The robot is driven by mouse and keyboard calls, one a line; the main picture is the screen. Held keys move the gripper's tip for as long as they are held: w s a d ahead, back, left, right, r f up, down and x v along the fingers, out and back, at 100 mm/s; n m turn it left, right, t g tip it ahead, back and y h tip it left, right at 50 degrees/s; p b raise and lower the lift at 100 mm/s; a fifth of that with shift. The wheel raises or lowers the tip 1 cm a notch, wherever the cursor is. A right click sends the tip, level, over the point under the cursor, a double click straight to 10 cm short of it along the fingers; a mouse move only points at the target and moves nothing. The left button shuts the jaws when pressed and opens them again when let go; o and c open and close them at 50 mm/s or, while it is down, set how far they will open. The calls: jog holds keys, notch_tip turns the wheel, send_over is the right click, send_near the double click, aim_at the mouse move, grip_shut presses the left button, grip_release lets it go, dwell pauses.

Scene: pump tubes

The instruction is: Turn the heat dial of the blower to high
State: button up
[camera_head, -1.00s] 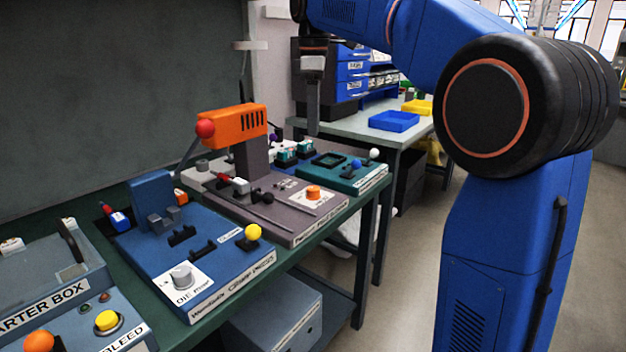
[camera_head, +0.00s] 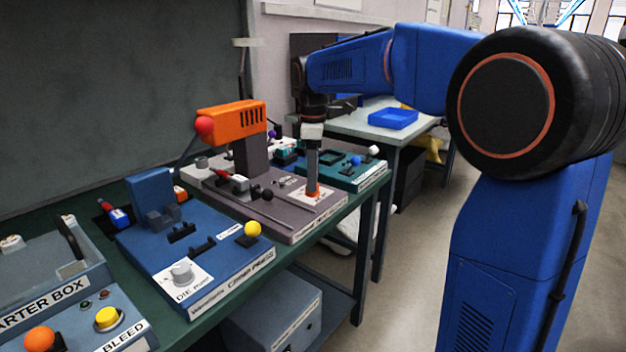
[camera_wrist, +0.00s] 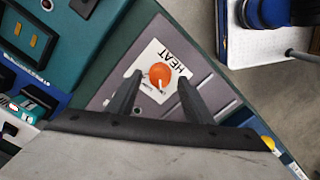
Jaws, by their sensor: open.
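The heat dial (camera_wrist: 160,75) is an orange knob with a white pointer on a white plate marked HEAT (camera_wrist: 181,61). In the wrist view it sits between the two open fingers of my gripper (camera_wrist: 154,88), with a gap on each side. In the head view my gripper (camera_head: 313,190) points straight down over the dial and hides most of it. The blower (camera_head: 232,118) has an orange body with a red ball at its left end, on a grey post and a mauve base (camera_head: 292,236). Whether the fingertips reach the knob's height is hard to tell.
A blue crimp press unit (camera_head: 215,245) with a yellow knob stands to the left. A teal unit (camera_head: 358,177) with ball-topped levers stands just behind. A thin rod (camera_head: 275,216) lies across the blower base.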

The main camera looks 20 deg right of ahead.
jog(key=shift+f, duration=0.7)
jog(key=shift+c, duration=0.5)
jog(key=c, duration=1)
jog(key=shift+o, duration=0.2)
